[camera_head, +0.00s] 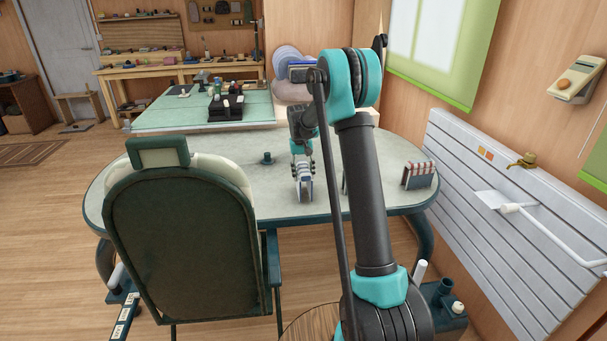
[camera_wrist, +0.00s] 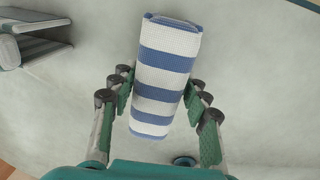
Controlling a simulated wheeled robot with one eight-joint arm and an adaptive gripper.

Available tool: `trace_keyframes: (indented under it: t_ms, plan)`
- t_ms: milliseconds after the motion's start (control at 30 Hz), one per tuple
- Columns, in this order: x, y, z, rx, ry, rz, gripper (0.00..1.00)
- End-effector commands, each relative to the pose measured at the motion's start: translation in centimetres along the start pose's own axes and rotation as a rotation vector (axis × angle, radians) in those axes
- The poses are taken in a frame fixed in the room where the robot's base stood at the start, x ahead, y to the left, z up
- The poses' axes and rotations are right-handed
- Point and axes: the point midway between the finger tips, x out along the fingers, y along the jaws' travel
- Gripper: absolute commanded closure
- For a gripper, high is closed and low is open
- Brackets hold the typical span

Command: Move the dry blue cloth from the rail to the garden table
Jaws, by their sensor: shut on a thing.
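A blue-and-white striped cloth (camera_wrist: 165,65), folded into a narrow bundle, is between the fingers of my gripper (camera_wrist: 160,98) in the wrist view. The fingers are shut on it from both sides. In the head view my gripper (camera_head: 301,158) points down over the oval garden table (camera_head: 235,150), and the cloth (camera_head: 305,188) shows below it. The cloth is over the grey tabletop; I cannot tell whether it touches it. The tabletop (camera_wrist: 260,120) fills most of the wrist view.
A green chair (camera_head: 185,240) stands against the table's near side. On the table are a small dark teal object (camera_head: 267,158) and a red-and-white striped item (camera_head: 419,175) at the right. A slatted wall panel (camera_head: 465,180) with a pale bar (camera_head: 550,235) is at the right.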

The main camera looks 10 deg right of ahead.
Motion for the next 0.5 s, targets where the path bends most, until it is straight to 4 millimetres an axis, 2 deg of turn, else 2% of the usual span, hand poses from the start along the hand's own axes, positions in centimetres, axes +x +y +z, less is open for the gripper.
trace_keyframes:
  t_ms: [500]
  plan:
    - [0.54, -0.04, -0.03, 0.0, 0.0, 0.0, 1.0]
